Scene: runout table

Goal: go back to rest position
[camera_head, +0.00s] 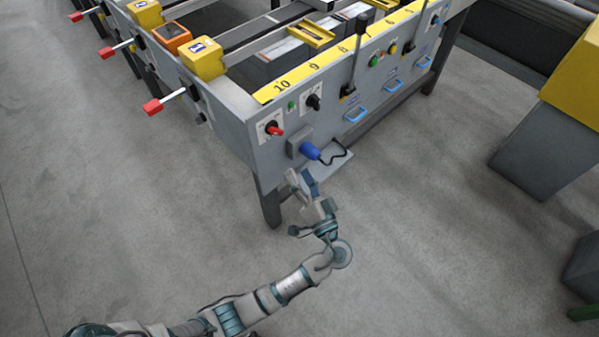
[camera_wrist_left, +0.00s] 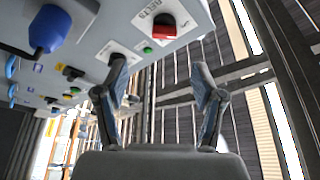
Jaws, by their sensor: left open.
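My left gripper (camera_head: 303,184) is in front of the near corner of the runout table (camera_head: 235,108), just below the blue plug. In the left wrist view its two fingers (camera_wrist_left: 160,85) stand apart with nothing between them. The grey control panel fills the upper left of that view, close beyond the left finger. My left arm reaches in from the bottom left of the head view. My right gripper is not in view.
The blue plug (camera_head: 309,150) with a black cable and the red switch (camera_head: 274,130) are on the panel nearest the gripper; the red switch also shows in the wrist view (camera_wrist_left: 164,27). Red-tipped levers (camera_head: 153,106) stick out left. Grey floor (camera_head: 120,220) is open around. Yellow-grey machinery (camera_head: 570,80) stands right.

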